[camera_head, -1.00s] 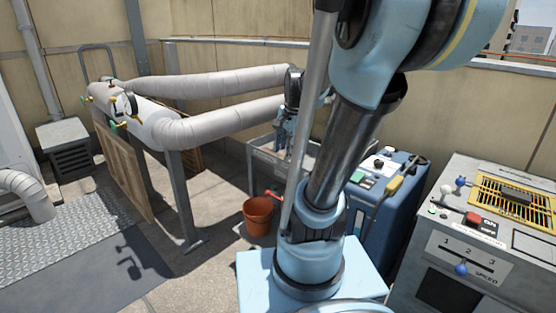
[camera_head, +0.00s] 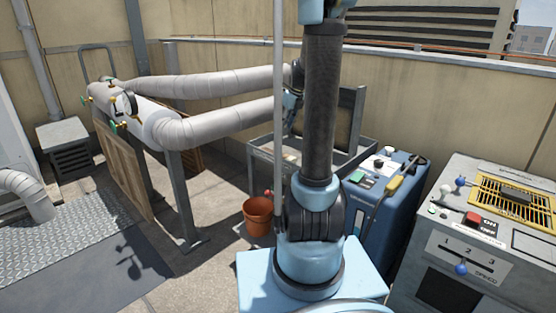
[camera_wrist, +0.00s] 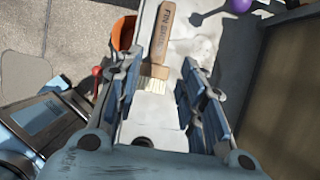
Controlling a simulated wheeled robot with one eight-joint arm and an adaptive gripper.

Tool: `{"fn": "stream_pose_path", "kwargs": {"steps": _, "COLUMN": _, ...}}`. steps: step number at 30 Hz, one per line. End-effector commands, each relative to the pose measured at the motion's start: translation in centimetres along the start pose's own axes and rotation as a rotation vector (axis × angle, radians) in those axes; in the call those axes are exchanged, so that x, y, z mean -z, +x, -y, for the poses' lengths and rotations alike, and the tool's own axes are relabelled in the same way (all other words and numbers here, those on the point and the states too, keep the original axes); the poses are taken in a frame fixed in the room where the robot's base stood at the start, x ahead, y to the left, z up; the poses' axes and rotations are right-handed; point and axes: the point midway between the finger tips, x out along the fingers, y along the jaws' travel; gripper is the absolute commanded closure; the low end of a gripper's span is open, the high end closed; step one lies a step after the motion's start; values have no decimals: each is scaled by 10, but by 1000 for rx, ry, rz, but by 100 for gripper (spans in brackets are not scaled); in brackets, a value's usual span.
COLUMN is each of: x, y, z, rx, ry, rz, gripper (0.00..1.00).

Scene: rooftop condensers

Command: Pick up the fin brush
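The fin brush (camera_wrist: 161,40), with a wooden handle lettered "FIN BRUSH" and pale bristles, shows in the wrist view on a pale, worn surface. Its handle points up the picture and its bristle end is nearest to me. My gripper (camera_wrist: 160,66) is open, with one blue finger on each side of the bristle end. Gaps show between the fingers and the brush; I cannot tell the height between them. In the head view I cannot make out the brush, and my arm hides part of the grey cart (camera_head: 262,158).
An orange bucket (camera_head: 257,217) stands on the floor beside the cart. A blue machine (camera_head: 385,215) stands right of it, and a grey control cabinet (camera_head: 470,245) farther right. A dark upright panel (camera_wrist: 285,85) borders the surface on the right. A purple ball (camera_wrist: 240,5) is at the top.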

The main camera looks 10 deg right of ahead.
Motion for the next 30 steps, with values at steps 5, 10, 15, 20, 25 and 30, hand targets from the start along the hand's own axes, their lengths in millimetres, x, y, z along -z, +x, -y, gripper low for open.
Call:
{"fn": "stream_pose_path", "kwargs": {"steps": 5, "x": -1, "y": 20, "z": 1, "rx": 0, "ry": 9, "rz": 1, "gripper": 63}}
{"fn": "stream_pose_path", "kwargs": {"steps": 10, "x": -1, "y": 45, "z": 1, "rx": 0, "ry": 7, "rz": 1, "gripper": 63}}
{"fn": "stream_pose_path", "kwargs": {"steps": 15, "x": -1, "y": 69, "z": 1, "rx": 0, "ry": 6, "rz": 1, "gripper": 63}}
{"fn": "stream_pose_path", "kwargs": {"steps": 20, "x": -1, "y": 90, "z": 2, "rx": 1, "ry": 6, "rz": 1, "gripper": 63}}
{"fn": "stream_pose_path", "kwargs": {"steps": 25, "x": -1, "y": 110, "z": 1, "rx": 0, "ry": 5, "rz": 0, "gripper": 63}}
{"fn": "stream_pose_path", "kwargs": {"steps": 30, "x": -1, "y": 120, "z": 1, "rx": 0, "ry": 6, "rz": 0, "gripper": 63}}
